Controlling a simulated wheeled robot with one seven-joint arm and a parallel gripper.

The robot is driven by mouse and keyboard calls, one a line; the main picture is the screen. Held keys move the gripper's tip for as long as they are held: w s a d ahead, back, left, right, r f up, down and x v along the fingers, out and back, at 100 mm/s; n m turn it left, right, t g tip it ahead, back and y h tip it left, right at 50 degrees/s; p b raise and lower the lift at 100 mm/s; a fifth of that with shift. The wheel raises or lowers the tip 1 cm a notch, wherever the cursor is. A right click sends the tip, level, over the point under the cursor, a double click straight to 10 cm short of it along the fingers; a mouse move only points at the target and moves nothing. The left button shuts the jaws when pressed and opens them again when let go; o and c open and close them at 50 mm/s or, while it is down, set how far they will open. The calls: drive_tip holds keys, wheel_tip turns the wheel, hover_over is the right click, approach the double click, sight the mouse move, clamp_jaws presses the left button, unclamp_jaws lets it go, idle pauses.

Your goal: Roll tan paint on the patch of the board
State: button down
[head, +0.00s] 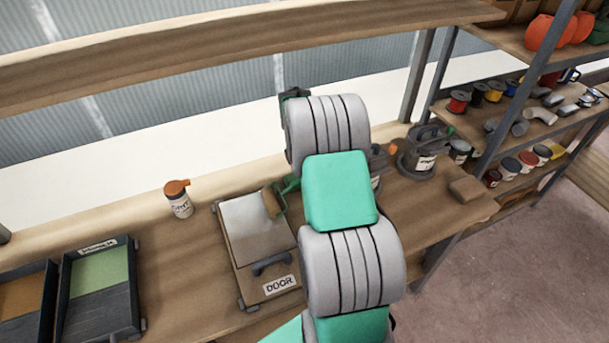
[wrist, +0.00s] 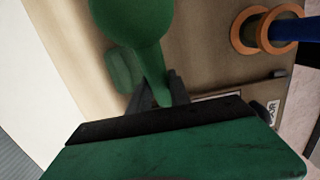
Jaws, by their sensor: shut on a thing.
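The board (head: 265,247), labelled DOOR, lies on the workbench in the head view. Its upper part is a pale whitish patch (head: 245,214); its lower part is brownish. The tan roller (head: 271,203) is at the patch's right side; I cannot tell whether it touches. Its green handle (head: 291,184) runs behind my arm. In the wrist view, my gripper (wrist: 160,95) is shut on the green handle (wrist: 135,25). My arm hides the gripper in the head view. A tray with brownish-tan paint (head: 20,297) is cut off at the left edge.
A tray with green paint (head: 103,268) stands left of the board. A bottle with an orange cap (head: 179,202) stands behind. Shelves with cans (head: 510,168) stand at far right.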

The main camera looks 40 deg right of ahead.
sight(291, 183)
drive_tip(key=shift+w+a+f, duration=0.1)
drive_tip(key=shift+w+a, duration=0.1)
drive_tip(key=shift+a, duration=0.85)
drive_tip(key=shift+w+a, duration=0.2)
drive_tip(key=shift+a, duration=0.85)
drive_tip(key=shift+w+a, duration=0.25)
drive_tip(key=shift+a, duration=0.9)
drive_tip(key=shift+w+a, duration=0.25)
drive_tip(key=shift+a, duration=0.9)
drive_tip(key=shift+a, duration=0.1)
drive_tip(key=a, duration=0.2)
drive_tip(key=w+a, duration=0.1)
drive_tip(key=a, duration=0.1)
drive_tip(key=shift+a, duration=0.3)
drive_tip(key=shift+p, duration=0.3)
drive_tip(key=shift+r+p, duration=0.45)
drive_tip(key=shift+r, duration=0.35)
